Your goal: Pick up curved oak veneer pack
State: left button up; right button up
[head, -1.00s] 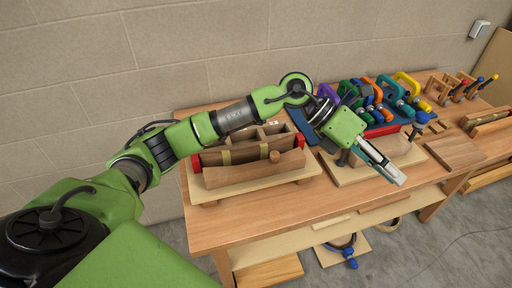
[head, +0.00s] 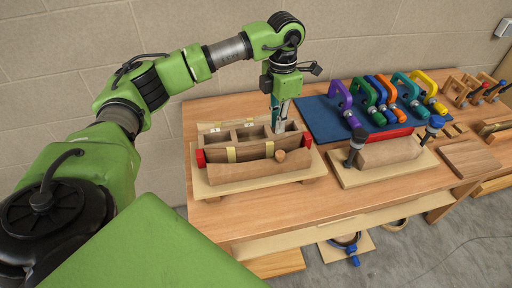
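A curved brown wooden piece (head: 240,174) lies along the front of a wooden fixture on a pale base board (head: 215,189), on the left part of the bench. A second curved wooden block (head: 388,153) sits on another board to the right, between two dark clamps. I cannot tell for sure which piece is the oak veneer pack. My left gripper (head: 278,127) points down at the back right of the left fixture; its finger gap is unclear. My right gripper is out of view.
Several coloured clamps (head: 366,96) stand on a blue mat (head: 318,119) at the back. The wooden bench (head: 265,214) has bare room at its front left. A flat board (head: 468,159) lies at the right. A concrete block wall (head: 220,40) stands behind.

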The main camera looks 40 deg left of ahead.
aim_at(278, 141)
pick_arm(q)
jog(key=shift+f, duration=0.6)
jog(key=shift+d+f+p, duration=0.1)
jog(key=shift+f+p, duration=0.2)
jog(key=shift+p, duration=0.1)
jog(key=f+p, duration=0.2)
jog(key=f, duration=0.1)
jog(key=shift+w+d+f, duration=0.15)
jog(key=shift+d+f, duration=0.05)
jog(key=shift+f, duration=0.65)
grip_shut()
jog(key=shift+w+r, duration=0.1)
jog(key=shift+r, duration=0.1)
